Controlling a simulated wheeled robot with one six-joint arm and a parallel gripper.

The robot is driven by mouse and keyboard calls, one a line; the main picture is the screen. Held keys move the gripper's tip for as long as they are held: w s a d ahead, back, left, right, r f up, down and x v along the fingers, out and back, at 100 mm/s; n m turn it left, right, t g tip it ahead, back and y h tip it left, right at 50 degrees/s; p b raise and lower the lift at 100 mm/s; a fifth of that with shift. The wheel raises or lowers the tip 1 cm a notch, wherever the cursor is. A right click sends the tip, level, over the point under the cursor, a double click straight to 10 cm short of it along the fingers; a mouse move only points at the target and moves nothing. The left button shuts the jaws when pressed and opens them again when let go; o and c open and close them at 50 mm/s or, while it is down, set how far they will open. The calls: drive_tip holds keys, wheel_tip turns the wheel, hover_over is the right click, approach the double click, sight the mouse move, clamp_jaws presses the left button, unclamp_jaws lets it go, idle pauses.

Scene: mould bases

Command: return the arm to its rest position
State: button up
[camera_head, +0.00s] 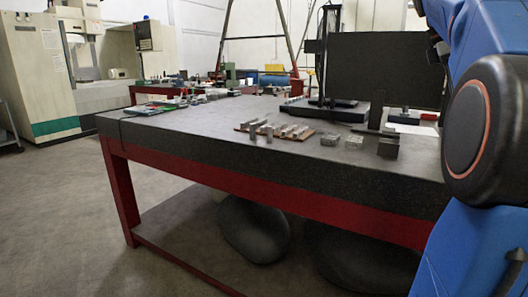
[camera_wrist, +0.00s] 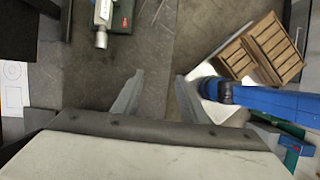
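My gripper (camera_wrist: 158,90) shows in the wrist view with its two grey fingers spread apart. Nothing is between the fingertips, and a dark grey surface lies beyond them. In the head view my blue arm with its round dark joint fills the right side. The gripper itself is outside that view.
A dark stone-topped table (camera_head: 200,128) on a red frame bears a brown board (camera_head: 305,134) with metal blocks and a black upright plate (camera_head: 385,70). Open floor (camera_head: 60,200) lies to the left. Wooden slatted boxes (camera_wrist: 275,40) and a metal device (camera_wrist: 102,22) show in the wrist view.

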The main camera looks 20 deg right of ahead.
drive_tip(key=a+f+m+t+y, duration=0.1)
drive_tip(key=a+f+m+t, duration=0.45)
drive_tip(key=a+f, duration=2.05)
drive_tip(key=s+a+f+m+t+y, duration=0.1)
drive_tip(key=s+a+f, duration=0.1)
drive_tip(key=f, duration=0.4)
drive_tip(key=s+a+f+m+t+y, duration=0.1)
drive_tip(key=s+a+f, duration=0.2)
drive_tip(key=a+f, duration=0.2)
drive_tip(key=shift+s+f+m, duration=0.25)
drive_tip(key=shift+f+m, duration=0.1)
drive_tip(key=shift+f, duration=0.4)
